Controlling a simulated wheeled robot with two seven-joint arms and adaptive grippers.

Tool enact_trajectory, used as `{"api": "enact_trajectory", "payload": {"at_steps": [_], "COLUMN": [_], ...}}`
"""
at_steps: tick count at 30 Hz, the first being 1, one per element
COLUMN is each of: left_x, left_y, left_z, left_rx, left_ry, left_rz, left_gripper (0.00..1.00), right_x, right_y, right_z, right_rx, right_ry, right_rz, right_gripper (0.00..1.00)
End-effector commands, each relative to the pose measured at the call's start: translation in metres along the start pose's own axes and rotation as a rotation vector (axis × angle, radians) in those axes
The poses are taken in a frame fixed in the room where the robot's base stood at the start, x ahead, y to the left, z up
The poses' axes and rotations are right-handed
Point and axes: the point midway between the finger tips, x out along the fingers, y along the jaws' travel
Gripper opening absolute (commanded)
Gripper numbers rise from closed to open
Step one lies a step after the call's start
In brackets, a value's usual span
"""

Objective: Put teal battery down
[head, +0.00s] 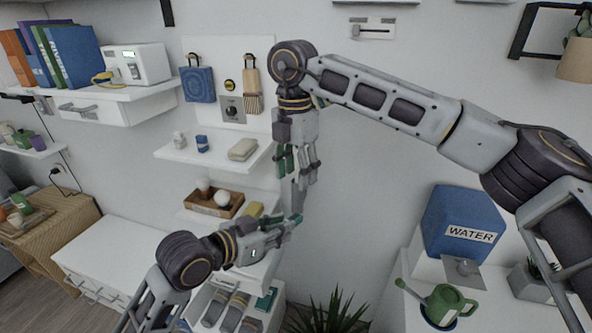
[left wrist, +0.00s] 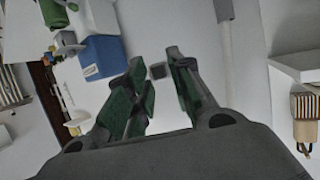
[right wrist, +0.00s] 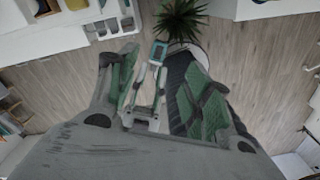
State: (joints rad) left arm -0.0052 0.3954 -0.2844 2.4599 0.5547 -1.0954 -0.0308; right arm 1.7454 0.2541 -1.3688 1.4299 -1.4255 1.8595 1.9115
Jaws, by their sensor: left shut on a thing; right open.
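My left gripper (head: 284,229) is shut on a teal piece, which I take for the teal battery (head: 297,219), at its fingertips. The teal battery (right wrist: 157,52) also shows at the end of that gripper in the right wrist view. In the left wrist view my left gripper (left wrist: 157,85) has a gap between its green-padded fingers, and the battery cannot be made out clearly there. My right gripper (head: 301,165) hangs pointing down above the left one, open. In its own wrist view the right gripper (right wrist: 160,85) has its fingers apart on either side of my left gripper.
An open drawer (head: 208,288) below my left gripper holds several grey items and a teal item (head: 265,299). Wall shelves (head: 190,155) stand behind at left.

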Motion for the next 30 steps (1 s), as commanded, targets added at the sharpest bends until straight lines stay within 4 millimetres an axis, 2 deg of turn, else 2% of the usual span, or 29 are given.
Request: {"api": "enact_trajectory", "payload": {"at_steps": [10, 16, 30], "left_x": [0.0, 0.0, 0.0], "left_y": [0.0, 0.0, 0.0], "left_z": [0.0, 0.0, 0.0], "left_rx": [0.0, 0.0, 0.0], "left_ry": [0.0, 0.0, 0.0], "left_rz": [0.0, 0.0, 0.0], "left_gripper": [0.0, 0.0, 0.0], "right_x": [0.001, 0.008, 0.059], "right_y": [0.0, 0.0, 0.0], "right_z": [0.0, 0.0, 0.0], "right_rx": [0.0, 0.0, 0.0], "right_ry": [0.001, 0.001, 0.002], "right_rz": [0.001, 0.001, 0.001], "right_gripper": [0.5, 0.5, 0.5]}}
